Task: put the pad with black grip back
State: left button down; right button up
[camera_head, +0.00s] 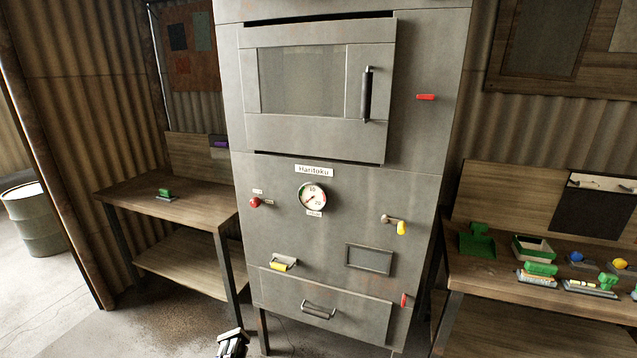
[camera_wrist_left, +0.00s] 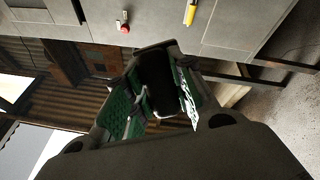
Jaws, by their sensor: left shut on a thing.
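My left gripper (camera_head: 232,343) shows small at the bottom edge of the head view, in front of the cabinet. In the left wrist view its fingers with green inner faces are shut on a black block-like thing (camera_wrist_left: 160,78), which appears to be the black grip of the pad. A white strip with dark marks (camera_wrist_left: 187,98) shows beside it, and the rest of the pad is hidden. On the left table (camera_head: 125,192) stands a pad with a green grip (camera_head: 166,194). My right gripper is not in view.
The tall grey cabinet (camera_head: 425,150) has a windowed door, gauge (camera_head: 312,196), levers and drawer (camera_head: 322,312). A drum (camera_head: 38,225) stands far left. The left tabletop is mostly clear.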

pick_arm(q)
jog(key=shift+w+d+r+h, duration=0.15)
jog(key=shift+d+r, duration=0.1)
jog(key=shift+r, duration=0.3)
jog(key=shift+w+d+r+h, duration=0.1)
jog(key=shift+d+r+h, duration=0.1)
jog(key=shift+r, duration=0.35)
jog(key=shift+a+f, duration=0.1)
jog(key=shift+f, duration=0.1)
jog(key=shift+s+a+f, duration=0.15)
jog(key=shift+a+f, duration=0.2)
jog(key=shift+f, duration=0.35)
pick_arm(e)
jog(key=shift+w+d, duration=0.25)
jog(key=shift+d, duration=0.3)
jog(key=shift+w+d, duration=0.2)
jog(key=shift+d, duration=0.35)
